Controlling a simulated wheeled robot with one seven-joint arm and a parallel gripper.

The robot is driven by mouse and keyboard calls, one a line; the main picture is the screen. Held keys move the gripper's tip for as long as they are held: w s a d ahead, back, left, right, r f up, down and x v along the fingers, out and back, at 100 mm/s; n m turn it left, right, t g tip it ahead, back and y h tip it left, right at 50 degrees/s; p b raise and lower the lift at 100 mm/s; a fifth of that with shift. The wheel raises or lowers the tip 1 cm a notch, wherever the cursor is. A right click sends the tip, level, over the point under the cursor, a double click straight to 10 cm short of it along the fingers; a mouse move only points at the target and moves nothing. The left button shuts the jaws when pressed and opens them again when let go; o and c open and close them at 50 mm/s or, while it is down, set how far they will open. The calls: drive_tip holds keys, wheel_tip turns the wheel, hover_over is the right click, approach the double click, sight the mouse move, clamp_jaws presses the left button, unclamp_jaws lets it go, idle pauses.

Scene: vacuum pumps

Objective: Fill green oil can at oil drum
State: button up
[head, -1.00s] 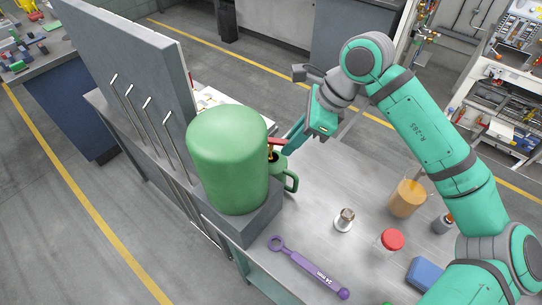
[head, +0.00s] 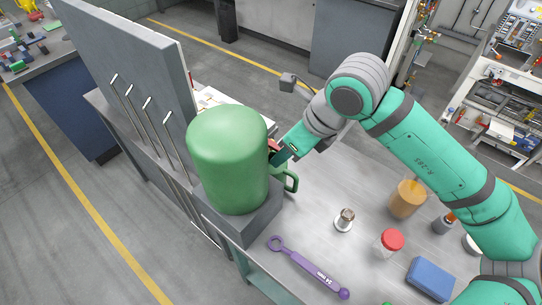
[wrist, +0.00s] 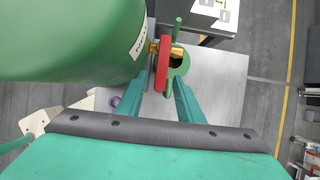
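My gripper (wrist: 159,84) is open, one finger on each side of the lever's near end in the picture. Contact cannot be told. In the head view the fingertips are largely hidden by the drum and gripper.
A purple wrench (head: 308,268), a small metal part (head: 345,220), a red-lidded jar (head: 390,242), an amber beaker (head: 407,199) and a blue box (head: 430,279) are on the bench. A tall grey panel (head: 130,75) stands behind the drum at left.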

drive_tip(key=shift+r, duration=0.2)
drive_tip(key=shift+v, duration=0.8)
drive_tip(key=shift+s, duration=0.1)
drive_tip(key=v, duration=0.6)
